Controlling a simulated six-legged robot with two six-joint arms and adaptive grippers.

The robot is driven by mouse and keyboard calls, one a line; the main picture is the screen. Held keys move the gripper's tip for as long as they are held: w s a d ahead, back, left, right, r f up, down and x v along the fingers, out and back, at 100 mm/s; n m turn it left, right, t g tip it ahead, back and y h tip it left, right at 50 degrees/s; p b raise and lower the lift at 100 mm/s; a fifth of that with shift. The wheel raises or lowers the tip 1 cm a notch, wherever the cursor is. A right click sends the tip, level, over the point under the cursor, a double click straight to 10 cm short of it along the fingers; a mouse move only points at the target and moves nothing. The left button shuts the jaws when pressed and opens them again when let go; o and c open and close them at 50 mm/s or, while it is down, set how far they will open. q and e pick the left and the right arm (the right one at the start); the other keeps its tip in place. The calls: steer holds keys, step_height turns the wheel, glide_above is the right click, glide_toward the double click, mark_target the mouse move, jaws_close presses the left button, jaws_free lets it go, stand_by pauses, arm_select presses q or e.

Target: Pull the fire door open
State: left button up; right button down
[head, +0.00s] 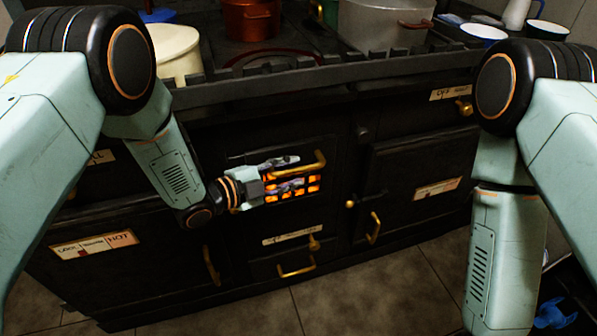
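The fire door (312,191) is a black panel in the middle of the black range's front, with orange glowing slots. It looks shut. A brass bar handle (314,164) runs across it above the slots. My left gripper (294,173) is in front of the door, fingers pointing right. Its two fingers are apart, one above and one below the handle's left part. I cannot tell whether they touch the bar. The gripper hides the left part of the door.
The range (190,285) has other doors with brass handles and a rail (300,80) along its top. A cream pot (178,55), a copper pot (250,20) and a grey pot (385,25) stand on top. Tiled floor (375,285) in front is clear.

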arm_select(q)
steer(key=shift+x, duration=1.1)
steer(key=shift+w+d, duration=0.1)
steer(key=shift+f, duration=0.1)
steer(key=shift+c, duration=0.4)
jaws_close()
